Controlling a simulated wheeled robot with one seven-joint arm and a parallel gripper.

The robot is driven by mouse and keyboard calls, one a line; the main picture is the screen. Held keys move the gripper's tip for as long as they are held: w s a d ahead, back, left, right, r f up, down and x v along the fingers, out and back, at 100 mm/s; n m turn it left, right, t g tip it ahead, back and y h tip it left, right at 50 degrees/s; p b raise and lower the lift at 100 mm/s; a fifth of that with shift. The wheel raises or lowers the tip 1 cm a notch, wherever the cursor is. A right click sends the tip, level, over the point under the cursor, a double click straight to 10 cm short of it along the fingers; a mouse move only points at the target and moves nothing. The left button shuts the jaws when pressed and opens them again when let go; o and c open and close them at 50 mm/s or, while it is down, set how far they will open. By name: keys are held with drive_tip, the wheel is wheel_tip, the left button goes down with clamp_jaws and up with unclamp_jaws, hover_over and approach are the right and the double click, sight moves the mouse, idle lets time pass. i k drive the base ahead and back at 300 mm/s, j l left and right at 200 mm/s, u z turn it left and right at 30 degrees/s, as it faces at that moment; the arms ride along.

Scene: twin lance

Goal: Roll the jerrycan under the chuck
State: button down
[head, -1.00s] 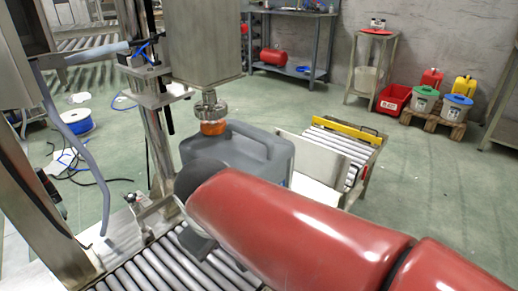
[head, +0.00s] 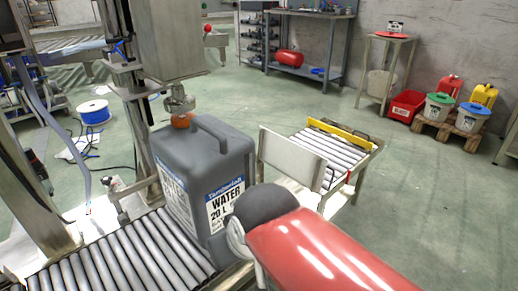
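The grey jerrycan (head: 187,157), with white and blue "WATER 20 L" labels, stands upright on the roller conveyor (head: 125,255). The metal chuck (head: 180,103) hangs from a steel housing above the can's top left. An orange piece (head: 182,120) sits directly below the chuck, lined up with it. I cannot tell whether it touches the chuck or the can. My red arm, with a dark rounded joint, crosses the lower right in front of the can's lower right corner. My gripper's fingers do not show.
A pale upright plate (head: 290,158) stands right of the can, before another roller section (head: 335,150) with a yellow bar. A steel post (head: 138,130) rises left of the can. Open green floor lies to the right. Buckets and canisters stand by the wall.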

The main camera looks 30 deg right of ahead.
sight(204, 167)
drive_tip(key=l+u, duration=0.1)
drive_tip(key=l, duration=0.45)
drive_tip(key=k+l+u, duration=0.1)
drive_tip(key=l, duration=0.4)
drive_tip(key=l+u, duration=0.1)
drive_tip(key=l, duration=0.45)
drive_tip(key=i+l+u, duration=0.15)
drive_tip(key=l, duration=0.6)
drive_tip(key=l+u, duration=0.15)
drive_tip(key=l, duration=0.65)
drive_tip(key=i+l+u, duration=0.1)
drive_tip(key=i+l, duration=0.45)
